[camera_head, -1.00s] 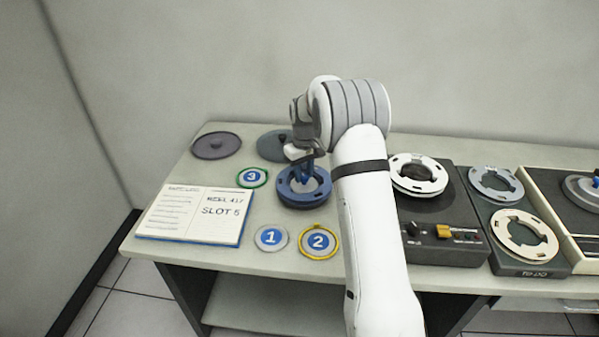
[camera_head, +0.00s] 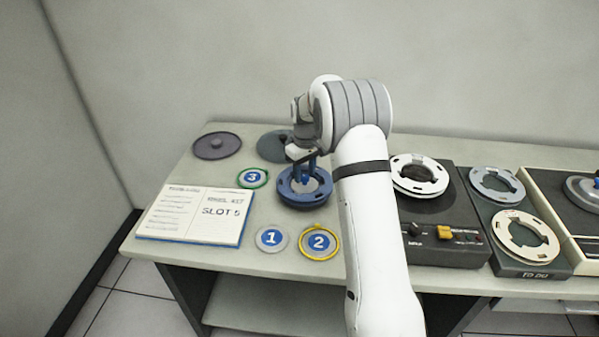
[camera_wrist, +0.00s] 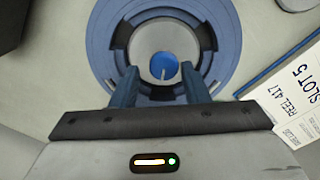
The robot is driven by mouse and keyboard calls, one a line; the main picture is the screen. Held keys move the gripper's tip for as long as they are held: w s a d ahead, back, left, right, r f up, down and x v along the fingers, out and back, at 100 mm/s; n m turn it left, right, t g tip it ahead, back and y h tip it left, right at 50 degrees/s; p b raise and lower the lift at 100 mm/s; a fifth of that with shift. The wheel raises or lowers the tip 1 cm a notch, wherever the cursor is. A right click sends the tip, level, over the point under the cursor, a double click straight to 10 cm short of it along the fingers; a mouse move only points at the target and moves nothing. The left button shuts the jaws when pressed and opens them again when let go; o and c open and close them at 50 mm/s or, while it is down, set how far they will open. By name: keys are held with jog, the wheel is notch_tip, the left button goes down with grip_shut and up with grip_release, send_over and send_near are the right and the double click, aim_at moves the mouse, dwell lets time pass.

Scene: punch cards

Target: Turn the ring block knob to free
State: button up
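The blue ring block (camera_head: 316,200) lies on the table in front of my arm and fills the upper middle of the wrist view (camera_wrist: 101,35). Inside it is a pale round centre with a small blue knob (camera_wrist: 165,65) bearing a light line; its setting is not readable. My gripper (camera_wrist: 160,78) is above the ring, pointing down. Its two blue fingers are apart, one either side of the knob's line in the wrist view, with nothing between them; I cannot tell their height above the knob. In the head view the gripper (camera_head: 304,172) hides part of the ring.
An open book (camera_head: 195,215) reading "SLOT 5" lies left. Numbered discs 3 (camera_head: 252,178), 1 (camera_head: 271,238) and 2 (camera_head: 319,242) lie around the ring. Two grey discs lie behind. A dark machine (camera_head: 445,235) with a white ring stands right of my arm.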

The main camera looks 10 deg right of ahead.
aim_at(304, 176)
jog(key=shift+o, duration=0.8)
jog(key=shift+s+a+f, duration=0.1)
notch_tip(304, 176, up, 7)
jog(key=shift+r, duration=0.45)
